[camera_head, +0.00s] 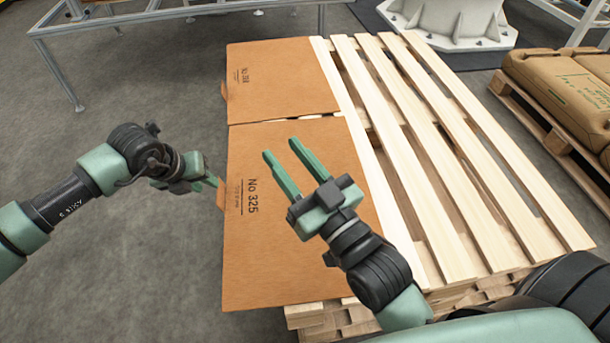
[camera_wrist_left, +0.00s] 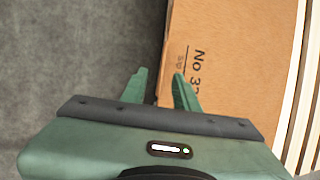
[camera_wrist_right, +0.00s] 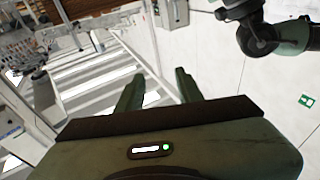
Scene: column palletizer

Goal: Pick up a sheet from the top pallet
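Two brown cardboard sheets lie flat side by side on the left part of the top pallet (camera_head: 470,190): the near sheet (camera_head: 270,260), marked "No 325", and the far sheet (camera_head: 285,75). Each has a small tab on its left edge. My left gripper (camera_head: 215,182) is open beside the near sheet's left edge, close to its tab (camera_head: 220,200). In the left wrist view its fingers (camera_wrist_left: 159,76) stand apart, with the near sheet's edge (camera_wrist_left: 215,50) between them; contact cannot be told. My right gripper (camera_head: 281,149) is open and empty above the near sheet.
Brown sacks (camera_head: 565,85) lie on another pallet (camera_head: 550,135) at the right. A metal frame table (camera_head: 180,12) stands at the back left, and a white machine base (camera_head: 450,20) at the back. The grey floor (camera_head: 130,260) at the left is clear.

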